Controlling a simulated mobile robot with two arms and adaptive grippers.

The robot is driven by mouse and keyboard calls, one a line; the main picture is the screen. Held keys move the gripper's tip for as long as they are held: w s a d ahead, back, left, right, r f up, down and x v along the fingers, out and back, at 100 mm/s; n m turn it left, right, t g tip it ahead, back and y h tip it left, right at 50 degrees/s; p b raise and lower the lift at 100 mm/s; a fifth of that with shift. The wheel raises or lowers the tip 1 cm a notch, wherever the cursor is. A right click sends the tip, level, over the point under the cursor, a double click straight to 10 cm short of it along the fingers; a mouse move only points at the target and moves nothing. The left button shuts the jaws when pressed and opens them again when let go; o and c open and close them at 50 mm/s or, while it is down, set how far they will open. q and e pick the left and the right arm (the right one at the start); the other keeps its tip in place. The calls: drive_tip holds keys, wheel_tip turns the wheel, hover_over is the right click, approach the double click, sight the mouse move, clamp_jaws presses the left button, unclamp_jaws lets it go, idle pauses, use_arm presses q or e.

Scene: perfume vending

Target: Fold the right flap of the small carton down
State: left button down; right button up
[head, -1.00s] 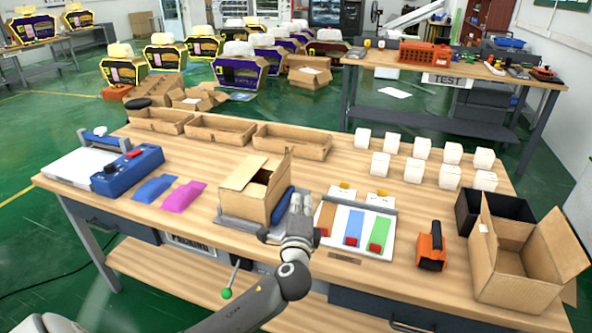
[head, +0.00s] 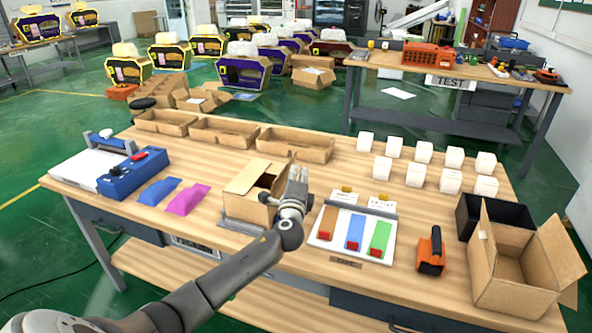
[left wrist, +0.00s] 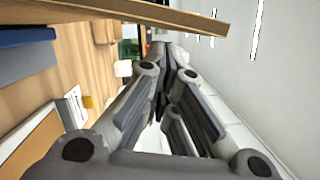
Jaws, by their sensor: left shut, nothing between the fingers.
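My left gripper (head: 298,174) is at the carton's right side, pointing up and away, shut and empty. In the left wrist view its closed fingers (left wrist: 166,65) show in the middle. A brown cardboard edge (left wrist: 150,12) crosses the top of that view, close to the fingers. Whether they touch it, I cannot tell.
A white panel with coloured strips (head: 353,232) lies right of the carton. Blue (head: 158,191) and magenta (head: 186,199) packets lie left. Brown trays (head: 294,145) stand behind. An orange tool (head: 431,252) and large open carton (head: 520,262) stand at the right.

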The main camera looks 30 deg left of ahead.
use_arm(q)
drive_tip(key=shift+s+a, duration=0.1)
drive_tip(key=shift+a, duration=0.2)
